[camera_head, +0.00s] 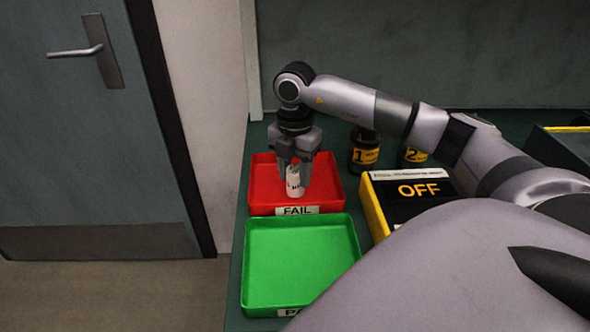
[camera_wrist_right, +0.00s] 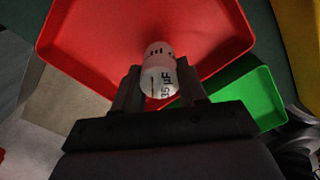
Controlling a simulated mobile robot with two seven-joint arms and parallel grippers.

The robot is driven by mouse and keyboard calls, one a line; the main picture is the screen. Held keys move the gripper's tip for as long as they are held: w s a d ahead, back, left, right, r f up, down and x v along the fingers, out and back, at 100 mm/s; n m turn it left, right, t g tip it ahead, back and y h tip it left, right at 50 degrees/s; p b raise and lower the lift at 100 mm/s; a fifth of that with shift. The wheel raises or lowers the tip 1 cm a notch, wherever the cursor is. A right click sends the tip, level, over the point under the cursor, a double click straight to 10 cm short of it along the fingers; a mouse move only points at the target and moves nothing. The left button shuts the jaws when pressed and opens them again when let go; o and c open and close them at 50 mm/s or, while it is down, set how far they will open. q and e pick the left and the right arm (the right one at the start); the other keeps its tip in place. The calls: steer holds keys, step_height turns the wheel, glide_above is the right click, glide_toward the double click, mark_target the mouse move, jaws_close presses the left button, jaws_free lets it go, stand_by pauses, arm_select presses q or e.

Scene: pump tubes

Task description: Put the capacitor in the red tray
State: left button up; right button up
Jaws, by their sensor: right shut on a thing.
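My right gripper (camera_head: 294,168) points down over the red tray (camera_head: 323,178), which has a "FAIL" label, and is shut on the capacitor. In the right wrist view the capacitor (camera_wrist_right: 160,72) sits between the two fingers, with "35 µF" print, in front of the red tray floor (camera_wrist_right: 110,35). I cannot tell whether it touches the tray floor. My left gripper is not in view.
An empty green tray (camera_head: 300,262) stands directly in front of the red one. A grey door (camera_head: 70,130) is at the left.

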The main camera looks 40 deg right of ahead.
mark_target(295, 169)
steer(key=shift+f+b, duration=0.35)
steer(key=shift+f, duration=0.25)
steer(key=o, duration=1.2)
steer(key=shift+c, duration=0.2)
step_height(295, 169, up, 7)
steer(key=shift+f, duration=0.2)
steer(key=shift+r, duration=0.3)
